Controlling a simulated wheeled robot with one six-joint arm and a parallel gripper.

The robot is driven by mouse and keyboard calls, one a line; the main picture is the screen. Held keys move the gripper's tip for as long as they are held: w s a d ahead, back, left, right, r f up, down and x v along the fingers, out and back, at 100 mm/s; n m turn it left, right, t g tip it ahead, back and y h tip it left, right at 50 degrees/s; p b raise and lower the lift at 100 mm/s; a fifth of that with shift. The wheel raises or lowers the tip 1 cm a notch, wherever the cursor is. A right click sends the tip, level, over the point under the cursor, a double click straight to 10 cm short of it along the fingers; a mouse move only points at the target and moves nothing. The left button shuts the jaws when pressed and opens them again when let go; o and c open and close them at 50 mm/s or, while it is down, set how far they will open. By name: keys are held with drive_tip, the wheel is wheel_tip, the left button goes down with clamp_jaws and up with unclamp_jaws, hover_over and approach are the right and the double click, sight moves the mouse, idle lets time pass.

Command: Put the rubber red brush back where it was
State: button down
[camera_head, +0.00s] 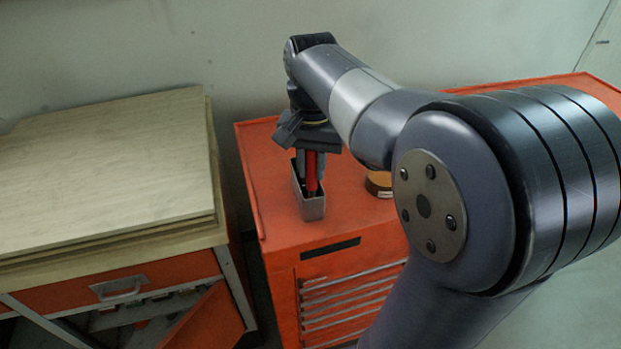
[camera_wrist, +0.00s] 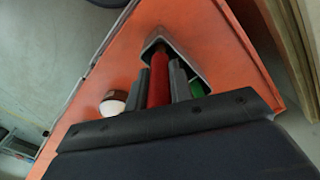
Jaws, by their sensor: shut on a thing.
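The red brush (camera_head: 311,172) stands upright between the fingers of my gripper (camera_head: 311,165), which is shut on it. Its lower end is inside a narrow grey metal holder (camera_head: 312,208) on top of the orange cabinet. In the wrist view the red brush (camera_wrist: 159,80) runs between the two dark fingers (camera_wrist: 160,85) toward the holder (camera_wrist: 185,47). A green thing (camera_wrist: 196,88) shows inside the holder beside the fingers. The brush's tip is hidden in the holder, so I cannot tell whether it touches the bottom.
A round brown-and-white item (camera_head: 379,184) stands on the orange cabinet (camera_head: 350,215) right of the holder; it also shows in the wrist view (camera_wrist: 112,104). A workbench (camera_head: 110,150) with stacked boards is at left. The wall is close behind. Cabinet top has free room in front.

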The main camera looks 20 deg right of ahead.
sight(312, 178)
drive_tip(key=shift+f, duration=1.5)
drive_tip(key=shift+f, duration=0.2)
drive_tip(key=c, duration=1.3)
unclamp_jaws()
wheel_tip(312, 178, up, 12)
drive_tip(key=shift+r+p, duration=0.2)
drive_tip(key=shift+p, duration=0.1)
drive_tip(key=shift+f, duration=0.1)
